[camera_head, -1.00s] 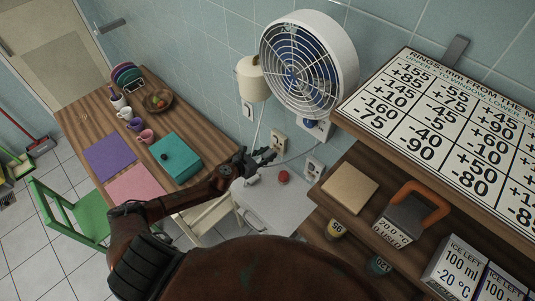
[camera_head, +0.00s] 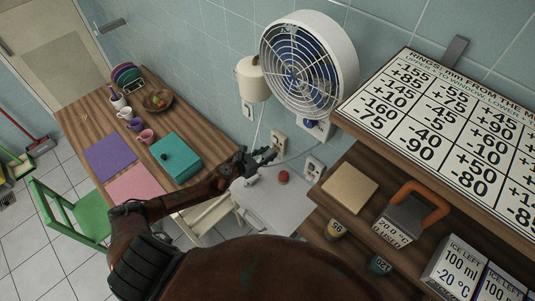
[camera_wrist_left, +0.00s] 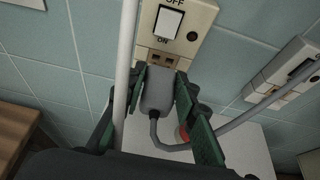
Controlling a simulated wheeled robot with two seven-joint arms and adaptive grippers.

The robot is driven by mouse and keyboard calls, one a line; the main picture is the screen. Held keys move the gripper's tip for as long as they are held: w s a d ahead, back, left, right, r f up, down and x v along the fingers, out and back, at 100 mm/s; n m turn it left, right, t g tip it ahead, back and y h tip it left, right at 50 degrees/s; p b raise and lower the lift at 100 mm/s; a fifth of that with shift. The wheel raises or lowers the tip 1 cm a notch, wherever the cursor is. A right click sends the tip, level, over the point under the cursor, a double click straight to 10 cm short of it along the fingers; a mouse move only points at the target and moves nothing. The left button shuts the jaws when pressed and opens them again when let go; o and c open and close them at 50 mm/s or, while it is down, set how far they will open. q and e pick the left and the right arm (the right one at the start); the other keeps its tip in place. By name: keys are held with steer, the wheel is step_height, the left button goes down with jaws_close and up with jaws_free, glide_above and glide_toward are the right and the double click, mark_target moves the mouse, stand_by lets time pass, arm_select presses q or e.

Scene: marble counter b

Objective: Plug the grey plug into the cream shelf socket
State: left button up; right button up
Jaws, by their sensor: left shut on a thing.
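The grey plug (camera_wrist_left: 157,92) is between the green fingers of my left gripper (camera_wrist_left: 172,108) in the left wrist view, with its grey cord curving down and right. My left gripper (camera_head: 264,156) is shut on it, near the wall in the head view. A cream socket (camera_wrist_left: 190,22) with an ON/OFF switch is directly ahead of the plug; its dark slots show just above the plug's front end. I cannot tell if the prongs touch it. This cream socket (camera_head: 279,141) is on the tiled wall in the head view. My right gripper is not in view.
A second socket (camera_head: 314,167) is to the right; the grey cord passes in front of it. A white cord (camera_wrist_left: 126,60) hangs close left of the gripper. A fan (camera_head: 309,62) is above, a wooden shelf (camera_head: 349,187) right, and a white surface with a red button (camera_head: 283,177) below.

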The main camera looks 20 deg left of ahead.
arm_select(q)
steer(key=shift+w+d, duration=0.2)
steer(key=shift+w, duration=0.35)
steer(key=shift+w+d, duration=0.2)
steer(key=shift+w, duration=0.3)
steer(key=o, duration=1.2)
steer(key=v, duration=1.2)
